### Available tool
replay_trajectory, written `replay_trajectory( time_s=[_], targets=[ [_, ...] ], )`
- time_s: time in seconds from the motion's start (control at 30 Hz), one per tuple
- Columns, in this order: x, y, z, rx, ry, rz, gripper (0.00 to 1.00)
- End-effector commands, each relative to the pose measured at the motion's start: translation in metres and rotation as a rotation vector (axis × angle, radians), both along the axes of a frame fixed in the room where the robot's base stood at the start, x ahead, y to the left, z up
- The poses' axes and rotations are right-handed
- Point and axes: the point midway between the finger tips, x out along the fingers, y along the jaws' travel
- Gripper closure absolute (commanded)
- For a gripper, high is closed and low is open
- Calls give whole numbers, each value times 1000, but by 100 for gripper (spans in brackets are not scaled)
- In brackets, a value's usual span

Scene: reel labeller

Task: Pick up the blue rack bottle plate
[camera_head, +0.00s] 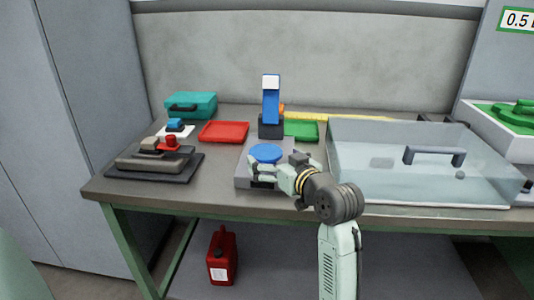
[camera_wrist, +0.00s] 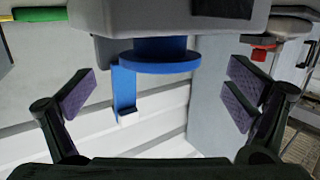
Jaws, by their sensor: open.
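A round blue plate (camera_head: 265,153) sits on top of a grey block (camera_head: 243,182) near the front of the bench. In the wrist view, which looks upside down, the blue plate (camera_wrist: 155,62) shows as a flat disc with a thicker round part against it. My gripper (camera_head: 256,171) is at the front of the block, close to the plate. In the wrist view my gripper (camera_wrist: 160,95) has its two purple-padded fingers wide apart, with nothing between them. The plate lies ahead of the fingers; I cannot tell the exact gap.
A blue upright piece (camera_head: 270,105) with a white top stands behind the plate. Red (camera_head: 224,131) and green (camera_head: 301,130) trays lie behind. A dark stand with a red knob (camera_head: 171,141) is left. A large clear box (camera_head: 430,185) stands close to my arm's right.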

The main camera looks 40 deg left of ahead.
Motion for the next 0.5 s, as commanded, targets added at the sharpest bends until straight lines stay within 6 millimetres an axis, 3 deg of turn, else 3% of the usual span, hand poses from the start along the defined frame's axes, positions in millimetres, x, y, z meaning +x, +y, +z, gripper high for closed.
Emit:
replay_trajectory(
  time_s=[0.3, 0.5],
  targets=[
    [17, 38, -6, 0, 2, 2, 3],
    [21, 47, -9, 0, -1, 0, 3]
  ],
)
